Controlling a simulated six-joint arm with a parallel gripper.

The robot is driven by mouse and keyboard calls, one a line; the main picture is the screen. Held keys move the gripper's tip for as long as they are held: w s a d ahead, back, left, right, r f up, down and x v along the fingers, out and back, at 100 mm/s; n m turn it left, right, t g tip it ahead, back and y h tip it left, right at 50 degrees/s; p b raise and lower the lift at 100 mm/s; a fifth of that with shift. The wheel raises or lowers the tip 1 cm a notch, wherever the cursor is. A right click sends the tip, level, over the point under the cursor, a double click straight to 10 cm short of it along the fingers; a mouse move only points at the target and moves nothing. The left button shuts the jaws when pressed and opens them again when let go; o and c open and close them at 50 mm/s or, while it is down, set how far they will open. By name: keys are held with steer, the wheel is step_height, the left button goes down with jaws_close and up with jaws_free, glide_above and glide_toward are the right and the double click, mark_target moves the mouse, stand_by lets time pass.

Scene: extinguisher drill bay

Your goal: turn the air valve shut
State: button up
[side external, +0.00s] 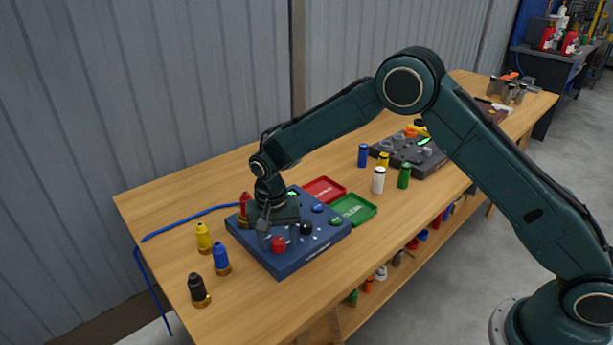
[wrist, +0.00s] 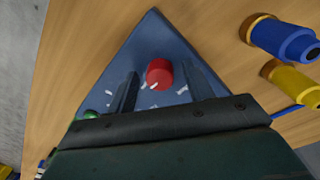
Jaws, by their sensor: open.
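A blue panel box (side external: 290,262) lies on the wooden bench and carries several knobs. A red knob (side external: 278,243) is near its front corner, and a black knob (side external: 306,228) sits to its right. I cannot read which knob is labelled as the air valve. My gripper (side external: 270,227) points down over the panel, just behind the red knob. In the wrist view my gripper (wrist: 160,70) is open, with one finger on each side of the red knob (wrist: 159,72). The knob shows a white pointer mark. I cannot tell whether the fingers touch it. The panel (wrist: 150,40) fills the middle there.
Red (side external: 323,190) and green (side external: 352,208) trays lie behind the panel. Yellow (side external: 204,238), blue (side external: 221,258) and black (side external: 199,290) nozzle-like pieces stand to the left. Several coloured cylinders and a grey panel (side external: 408,150) stand farther back. The bench front is clear.

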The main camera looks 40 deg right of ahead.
steer(key=c, duration=1)
